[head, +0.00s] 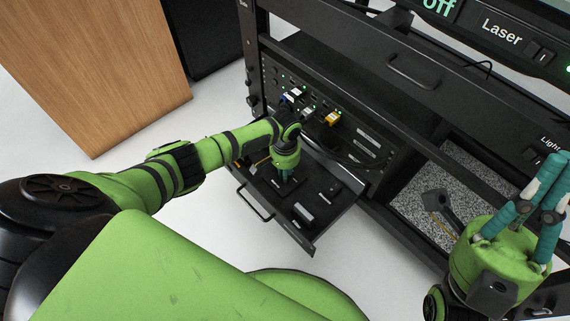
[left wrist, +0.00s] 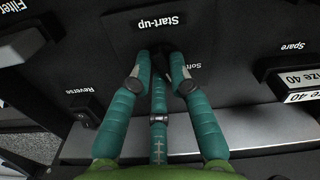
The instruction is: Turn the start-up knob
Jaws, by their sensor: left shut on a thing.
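The panel labelled "Start-up" (left wrist: 162,22) shows upside down in the left wrist view, on a dark surface. In the head view this surface is the pulled-out drawer (head: 318,222) of a black rack. My left gripper (head: 286,177) reaches down onto the drawer. In the left wrist view its teal fingers (left wrist: 161,64) close together just beside the Start-up label. They are shut on the start-up knob, which they mostly hide. How far the knob is turned cannot be seen. My right gripper (head: 545,195) is at the right of the head view, empty, with its fingers apart.
A reverse switch (left wrist: 87,111) and a white-labelled block (left wrist: 300,86) flank the fingers. The rack's front panel (head: 345,128) with plugs and cables stands behind the drawer. A wooden cabinet (head: 95,65) is at the left. White floor (head: 205,225) lies clear left of the drawer.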

